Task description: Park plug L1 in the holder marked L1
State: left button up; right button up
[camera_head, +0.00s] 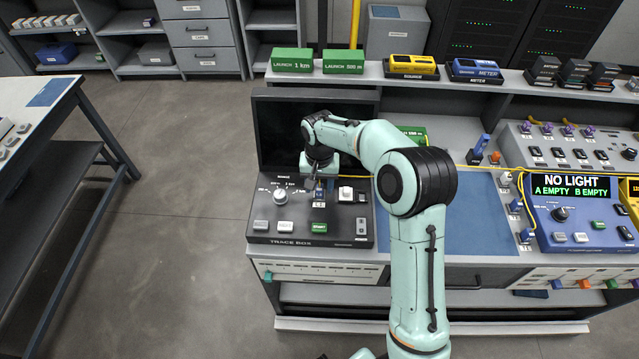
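My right gripper (318,182) points down over the dark trace box (296,241), with its fingertips at a small blue plug (319,193) on the panel. The fingers are small and dark, so I cannot tell whether they are closed on the plug. A taller blue plug-like piece (481,144) stands at the back of the bench. Two more blue pieces, an upper one (515,205) and a lower one (527,235), sit along the blue mat's right edge with small labels. I cannot read which label says L1. My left gripper is out of view.
The blue mat (487,215) is bare where it shows right of my arm. A blue meter (587,238) reads NO LIGHT, A EMPTY, B EMPTY. A yellow fibre runs along the bench. Green launch boxes (292,61) stand on the shelf above.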

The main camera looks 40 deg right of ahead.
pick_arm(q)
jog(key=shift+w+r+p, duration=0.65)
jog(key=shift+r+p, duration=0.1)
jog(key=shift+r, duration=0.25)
pick_arm(e)
notch_tip(320, 180, up, 13)
jog(key=shift+r, duration=0.2)
